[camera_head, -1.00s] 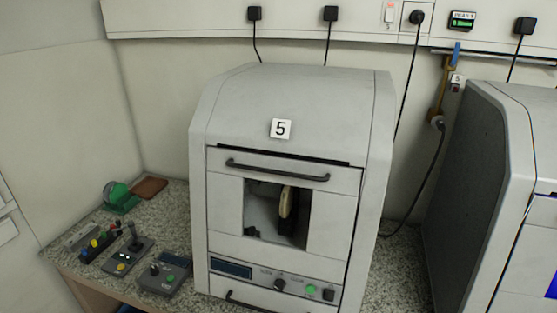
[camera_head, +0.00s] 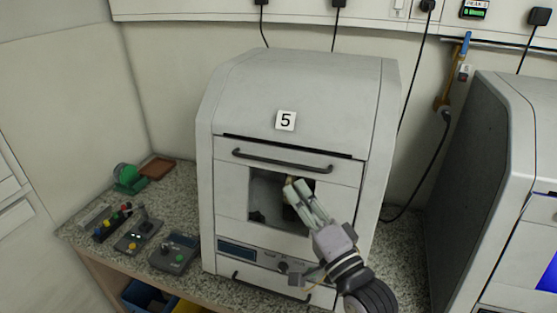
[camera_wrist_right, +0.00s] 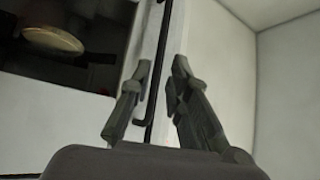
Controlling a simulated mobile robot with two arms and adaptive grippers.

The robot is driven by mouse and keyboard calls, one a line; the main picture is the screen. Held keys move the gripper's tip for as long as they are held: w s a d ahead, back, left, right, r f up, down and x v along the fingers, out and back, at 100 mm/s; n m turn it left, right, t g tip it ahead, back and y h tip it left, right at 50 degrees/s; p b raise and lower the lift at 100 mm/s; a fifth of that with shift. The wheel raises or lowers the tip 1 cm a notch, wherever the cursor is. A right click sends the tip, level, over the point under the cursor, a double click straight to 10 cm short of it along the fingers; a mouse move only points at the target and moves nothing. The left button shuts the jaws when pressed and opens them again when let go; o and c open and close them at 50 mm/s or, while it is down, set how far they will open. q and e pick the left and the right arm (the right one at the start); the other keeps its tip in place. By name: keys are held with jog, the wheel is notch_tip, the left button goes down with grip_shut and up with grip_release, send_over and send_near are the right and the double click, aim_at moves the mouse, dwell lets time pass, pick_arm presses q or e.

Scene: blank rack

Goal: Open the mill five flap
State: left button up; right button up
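The mill five (camera_head: 300,90) is a grey cabinet marked "5". Its front flap (camera_head: 232,190) is closed, with a window and a black bar handle (camera_head: 283,161) along its top. My right gripper (camera_head: 298,188) is in front of the window, below the handle. In the right wrist view my right gripper (camera_wrist_right: 160,78) is open and empty. The black handle (camera_wrist_right: 161,70) shows in the gap between its fingers, seemingly beyond the tips; contact cannot be told. My left gripper is not in view.
Small control boxes (camera_head: 174,253) and a green device (camera_head: 128,178) stand on the speckled counter at the left. Another grey machine (camera_head: 480,170) stands at the right. A lower black handle (camera_head: 270,288) is partly behind my right arm. Cables hang behind the mill.

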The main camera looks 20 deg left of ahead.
jog(key=p+x, duration=0.2)
jog(key=x, duration=0.7)
jog(key=shift+d, duration=0.1)
jog(key=shift+c, duration=0.2)
jog(key=shift+f, duration=0.1)
grip_shut()
